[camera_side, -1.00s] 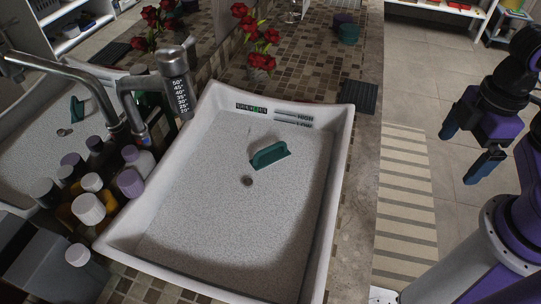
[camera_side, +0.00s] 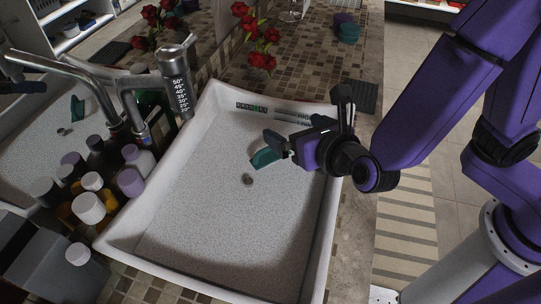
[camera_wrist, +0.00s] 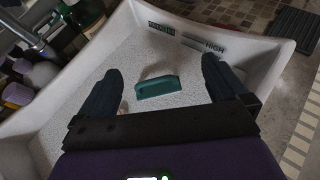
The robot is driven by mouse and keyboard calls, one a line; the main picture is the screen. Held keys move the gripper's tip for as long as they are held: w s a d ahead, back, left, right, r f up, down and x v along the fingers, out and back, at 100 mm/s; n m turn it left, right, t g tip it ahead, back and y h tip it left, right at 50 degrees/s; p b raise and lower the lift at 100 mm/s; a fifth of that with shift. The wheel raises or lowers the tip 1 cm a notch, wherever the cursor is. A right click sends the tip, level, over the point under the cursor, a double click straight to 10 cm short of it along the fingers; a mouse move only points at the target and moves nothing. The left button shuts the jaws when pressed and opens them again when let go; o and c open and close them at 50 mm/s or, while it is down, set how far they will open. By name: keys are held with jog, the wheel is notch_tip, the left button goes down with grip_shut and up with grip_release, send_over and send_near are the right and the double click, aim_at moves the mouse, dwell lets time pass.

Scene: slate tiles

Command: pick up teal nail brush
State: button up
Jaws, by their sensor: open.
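The teal nail brush (camera_side: 264,159) lies on the speckled floor of the white sink (camera_side: 331,245), a little above the drain hole (camera_side: 247,179) in the side view. My gripper (camera_side: 273,149) hangs over the sink at the brush and hides its right part there. In the wrist view the whole brush (camera_wrist: 158,87) shows between the two spread dark fingers of my gripper (camera_wrist: 162,82), beyond their base and with clear gaps on both sides. The fingers are open and empty. The brush appears to rest on the sink floor; I cannot tell the exact height gap.
Several bottles (camera_side: 100,190) crowd left of the sink. Red flowers (camera_side: 258,50) and a dark ribbed mat (camera_side: 364,97) are beyond it. The sink walls surround the brush; the floor below it is clear.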

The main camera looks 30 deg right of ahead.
aim_at(274, 161)
jog(key=shift+n+y, duration=0.5)
jog(key=shift+n, duration=0.2)
jog(key=shift+a+f, duration=0.35)
jog(key=shift+f, duration=0.9)
jog(key=shift+a+f, duration=0.35)
jog(key=shift+f, duration=0.95)
jog(key=shift+a+f, duration=0.35)
jog(key=shift+f, duration=0.9)
jog(key=shift+x, duration=2.35)
jog(key=shift+r, duration=0.15)
jog(key=c, duration=0.8)
